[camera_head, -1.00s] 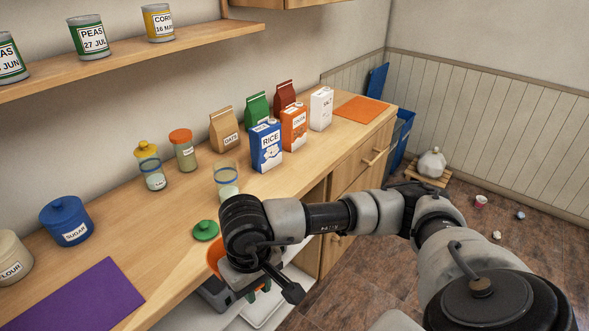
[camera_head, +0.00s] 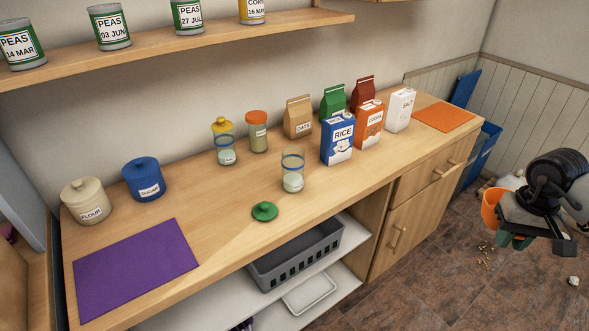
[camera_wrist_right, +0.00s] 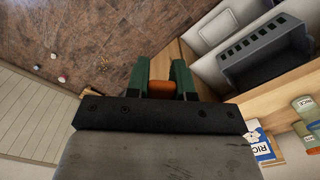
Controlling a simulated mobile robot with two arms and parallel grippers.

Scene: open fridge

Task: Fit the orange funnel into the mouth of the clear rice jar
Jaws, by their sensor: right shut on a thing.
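The orange funnel (camera_head: 491,208) is at the right of the head view, held by my right gripper (camera_head: 514,240) out over the floor, clear of the counter. In the right wrist view an orange part of the funnel (camera_wrist_right: 161,88) shows between the green fingers of my right gripper (camera_wrist_right: 161,78), which are shut on it. Much of the funnel is hidden by the gripper. The clear jar (camera_head: 292,170) stands upright and open on the counter, with pale contents low inside; its label is too small to read. My left gripper is not in view.
A green lid (camera_head: 264,211) lies before the jar. A yellow-topped jar (camera_head: 225,145), an orange-lidded jar (camera_head: 257,133) and the RICE box (camera_head: 338,139) stand behind it. A grey basket (camera_head: 295,258) sits below the counter. Small bits (camera_head: 486,255) lie on the floor.

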